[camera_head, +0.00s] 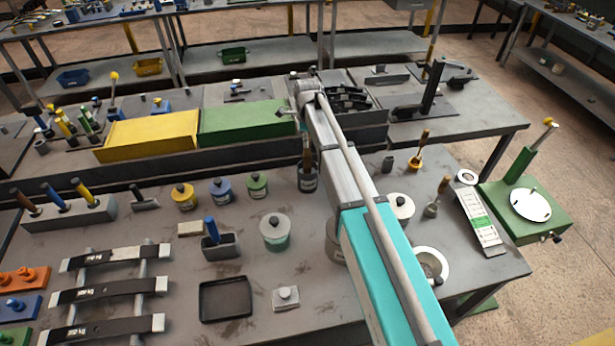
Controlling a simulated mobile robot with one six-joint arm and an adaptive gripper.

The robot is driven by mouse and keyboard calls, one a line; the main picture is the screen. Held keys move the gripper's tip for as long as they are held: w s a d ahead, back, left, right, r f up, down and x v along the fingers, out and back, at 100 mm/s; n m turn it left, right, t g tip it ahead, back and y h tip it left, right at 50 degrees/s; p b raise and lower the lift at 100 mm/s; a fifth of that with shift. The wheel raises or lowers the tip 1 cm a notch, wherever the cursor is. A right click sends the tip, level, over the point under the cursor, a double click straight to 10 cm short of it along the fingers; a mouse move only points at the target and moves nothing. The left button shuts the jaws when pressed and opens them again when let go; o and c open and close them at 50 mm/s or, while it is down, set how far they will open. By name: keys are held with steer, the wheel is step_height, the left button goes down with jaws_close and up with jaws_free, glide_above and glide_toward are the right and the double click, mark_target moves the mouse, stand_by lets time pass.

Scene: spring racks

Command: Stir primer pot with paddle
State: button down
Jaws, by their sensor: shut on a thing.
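My arm reaches from the lower right across the bench. Its wrist is at the back, and my gripper (299,122) points down there, mostly hidden by the arm. Just below it a dark upright handle, seemingly the paddle (307,148), stands in a dark labelled pot (307,180). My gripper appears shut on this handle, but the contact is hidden. I cannot read which pot holds primer. A lidded pale pot with a teal band (274,233) stands in front and to the left. Another pot (334,245) is partly behind my arm.
Yellow (184,198), blue (221,190) and green (257,185) knobbed jars stand left of the dark pot. A black tray (225,299) lies in front. Brown-handled tools (437,198) and a white ring-shaped dish (446,262) are right of my arm. Yellow and green boxes (240,120) line the back.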

steer(key=shift+r+p, duration=1.55)
steer(key=shift+r, duration=0.2)
step_height(320, 180, up, 6)
steer(key=p, duration=0.6)
steer(key=shift+f, duration=0.1)
stand_by(0.6)
